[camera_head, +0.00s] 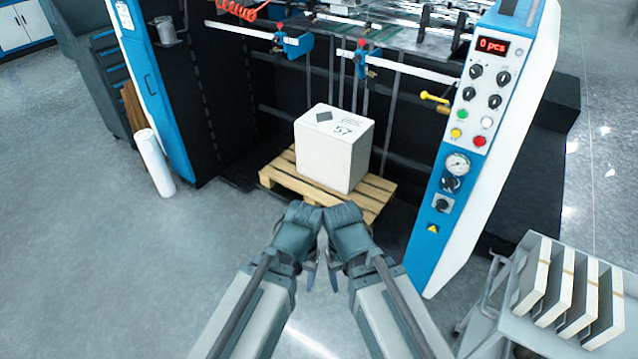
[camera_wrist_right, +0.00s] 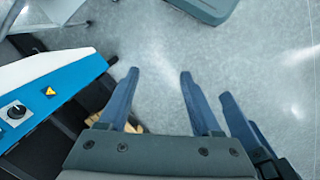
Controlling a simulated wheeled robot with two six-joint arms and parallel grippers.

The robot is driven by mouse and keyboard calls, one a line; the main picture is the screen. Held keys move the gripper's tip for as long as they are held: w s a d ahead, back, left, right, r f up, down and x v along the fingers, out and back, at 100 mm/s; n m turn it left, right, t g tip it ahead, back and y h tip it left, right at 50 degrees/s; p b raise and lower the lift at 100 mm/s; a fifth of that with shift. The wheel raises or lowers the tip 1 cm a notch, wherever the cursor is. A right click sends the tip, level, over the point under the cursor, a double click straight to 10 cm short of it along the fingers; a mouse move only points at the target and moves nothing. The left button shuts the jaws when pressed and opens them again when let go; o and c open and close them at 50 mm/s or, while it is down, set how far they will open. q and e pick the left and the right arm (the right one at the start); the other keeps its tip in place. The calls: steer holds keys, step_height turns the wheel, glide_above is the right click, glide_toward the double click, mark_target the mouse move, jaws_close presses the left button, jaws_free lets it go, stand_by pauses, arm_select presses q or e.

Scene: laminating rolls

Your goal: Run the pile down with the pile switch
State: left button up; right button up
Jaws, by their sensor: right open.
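The pile is a white block (camera_head: 333,152) marked 57, upright on a wooden pallet (camera_head: 281,181) inside the machine. The blue and white control panel (camera_head: 466,185) stands to its right. A black rotary switch (camera_head: 443,204) sits low on the panel, below the gauge; a black switch also shows in the right wrist view (camera_wrist_right: 14,111). I cannot read which switch is labelled for the pile. My right gripper (camera_wrist_right: 160,73) is open and empty, away from the panel. My left gripper (camera_head: 310,278) hangs beside it in front of the pallet; its opening is unclear.
Several more knobs and coloured buttons (camera_head: 478,118) sit higher on the panel under a red display (camera_head: 493,46) reading 0 pcs. A cart (camera_head: 519,325) with white stacks stands at the lower right. A white roll (camera_head: 154,162) stands at left. The floor in front is clear.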

stand_by(0.6)
steer(key=w+a+r+n+t+y, duration=0.1)
steer(key=w+a+r+t+y, duration=0.15)
steer(key=w, duration=0.45)
steer(key=w+a+r+t+y, duration=0.1)
steer(key=w+a+t+y, duration=0.15)
steer(key=w, duration=0.45)
steer(key=w+d+r+t, duration=0.4)
steer(key=w+r+t, duration=0.4)
steer(key=w+r, duration=0.2)
steer(key=m+t+h, duration=0.6)
steer(key=m+h, duration=0.5)
steer(key=h, duration=0.5)
glide_toward(474, 76)
steer(key=p+x, duration=0.4)
steer(key=x, duration=0.3)
steer(key=shift+r+p, duration=0.1)
steer(key=shift+p, duration=0.2)
steer(key=shift+x, duration=0.8)
steer(key=shift+c, duration=0.2)
